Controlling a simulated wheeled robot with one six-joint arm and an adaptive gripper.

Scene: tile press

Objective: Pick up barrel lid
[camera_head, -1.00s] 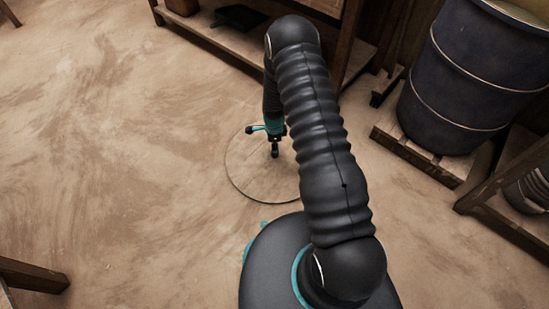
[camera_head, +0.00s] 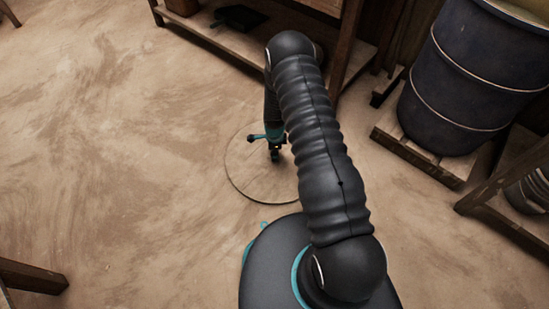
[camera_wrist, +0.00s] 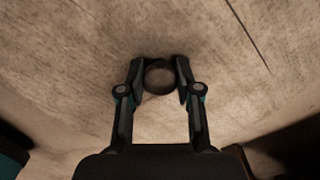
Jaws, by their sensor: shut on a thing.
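The barrel lid (camera_head: 250,180) is a round, flat, wood-coloured disc with a thin dark rim. It lies at floor level in the head view, and my arm hides its right side. In the wrist view the lid's planked surface (camera_wrist: 60,60) fills most of the picture. A round dark knob (camera_wrist: 159,76) stands between my fingers. My gripper (camera_wrist: 158,72) is shut on this knob, with one finger on each side. In the head view my gripper (camera_head: 275,156) points down over the lid's upper middle; its fingertips are small there.
A dark blue barrel (camera_head: 470,75) stands on a low wooden pallet (camera_head: 420,158) at the right. A wooden shelf unit (camera_head: 225,38) is at the back. A wooden leg (camera_head: 35,277) shows at the lower left. The floor left of the lid is clear.

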